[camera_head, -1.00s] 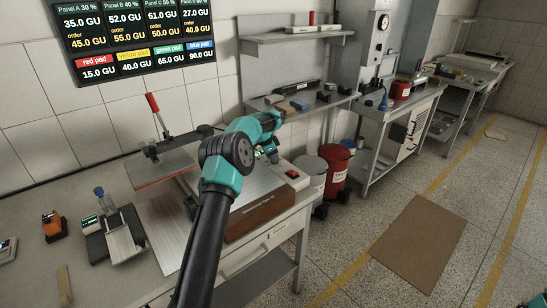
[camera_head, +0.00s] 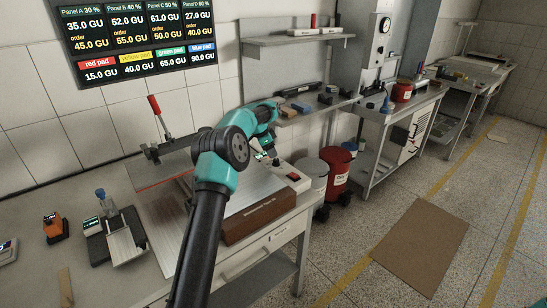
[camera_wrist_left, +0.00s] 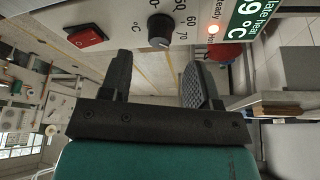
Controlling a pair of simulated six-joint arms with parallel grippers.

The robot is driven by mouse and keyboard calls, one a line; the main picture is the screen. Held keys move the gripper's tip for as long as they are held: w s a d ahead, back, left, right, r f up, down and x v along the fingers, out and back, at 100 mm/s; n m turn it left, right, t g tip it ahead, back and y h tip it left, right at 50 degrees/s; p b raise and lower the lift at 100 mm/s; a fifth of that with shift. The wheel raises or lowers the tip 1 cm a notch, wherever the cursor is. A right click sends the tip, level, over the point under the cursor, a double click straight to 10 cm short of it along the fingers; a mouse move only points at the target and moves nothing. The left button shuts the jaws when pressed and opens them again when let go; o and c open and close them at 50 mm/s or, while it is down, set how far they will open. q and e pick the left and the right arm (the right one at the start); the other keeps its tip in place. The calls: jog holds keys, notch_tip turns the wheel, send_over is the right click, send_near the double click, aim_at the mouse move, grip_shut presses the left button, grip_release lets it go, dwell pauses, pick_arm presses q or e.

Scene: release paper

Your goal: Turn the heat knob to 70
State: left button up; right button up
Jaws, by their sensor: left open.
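The heat knob (camera_wrist_left: 161,30) is a dark round dial on a pale panel in the left wrist view. The marks 50, 60 and 70 curve around its right side; I cannot tell which mark it points at. My left gripper (camera_wrist_left: 158,62) is open, and its two fingers stand apart on either side below the knob, not touching it. In the head view my left gripper (camera_head: 272,157) hangs near the pale control box's red switch (camera_head: 293,177), by the heated plate. The knob is not discernible in the head view. My right gripper is out of view.
In the wrist view, a red rocker switch (camera_wrist_left: 87,36) is left of the knob, and a lit lamp (camera_wrist_left: 213,29) and green temperature display (camera_wrist_left: 260,30) are right. A raised press lid (camera_head: 158,168) stands left of my arm; red bins (camera_head: 337,168) stand beyond the table.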

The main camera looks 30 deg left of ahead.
pick_arm(q)
jog(key=v, duration=1.2)
jog(key=shift+d, duration=0.15)
jog(key=w+d+f+n+h, duration=0.1)
jog(key=d+f+n, duration=0.15)
jog(key=d, duration=0.65)
jog(key=w+d+f+n, duration=0.1)
jog(key=w+d+f, duration=0.15)
jog(key=d, duration=0.75)
jog(key=s+d+f+n, duration=0.3)
jog(key=s+d+f, duration=0.1)
jog(key=d+f, duration=0.5)
jog(key=s+d+f+n+g, duration=0.1)
jog(key=s+d+f, duration=0.1)
jog(key=s+f, duration=0.65)
jog(key=s+d+f+n+g, duration=0.1)
jog(key=s+d+f, duration=0.1)
jog(key=s+f, duration=0.7)
jog(key=s+f+n, duration=0.1)
jog(key=s+f, duration=0.3)
jog(key=s, duration=0.6)
jog(key=s+f+n, duration=0.1)
jog(key=s+f, duration=0.3)
jog(key=s, duration=0.7)
jog(key=shift+s+a+f+g, duration=0.15)
jog(key=shift+a+f+g, duration=0.05)
jog(key=shift+f+g, duration=0.1)
